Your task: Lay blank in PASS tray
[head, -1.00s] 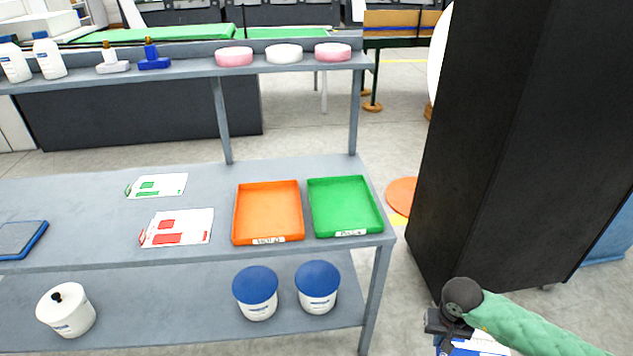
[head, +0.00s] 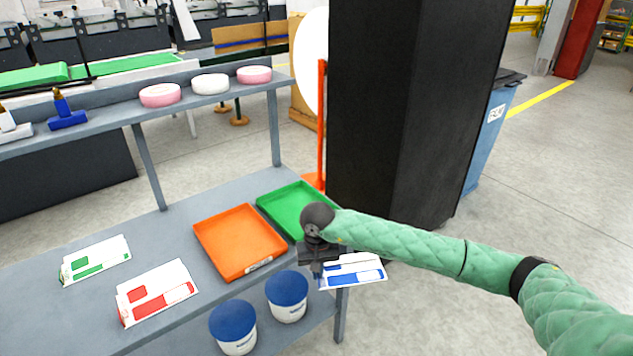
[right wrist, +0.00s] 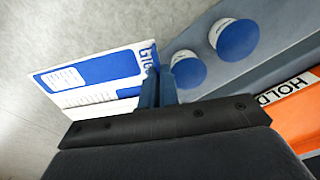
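The green tray (head: 283,207) lies at the right end of the bench, next to the orange tray (head: 240,242). The orange one reads HOLD in the right wrist view (right wrist: 292,100). The green tray's label is hidden behind my right arm. My right gripper (head: 319,270) is shut on a white and blue blank (head: 352,270), in front of the bench's right end and just beyond its edge. The blank also shows in the right wrist view (right wrist: 97,77), with one edge between the fingers (right wrist: 157,93). My left gripper is not in view.
A green-printed blank (head: 96,260) and a red-printed blank (head: 157,293) lie on the bench left of the trays. Blue-lidded tubs (head: 287,293) stand on the lower shelf. A tall black cabinet (head: 400,110) stands right behind the bench end. Tape rolls (head: 210,84) line the upper shelf.

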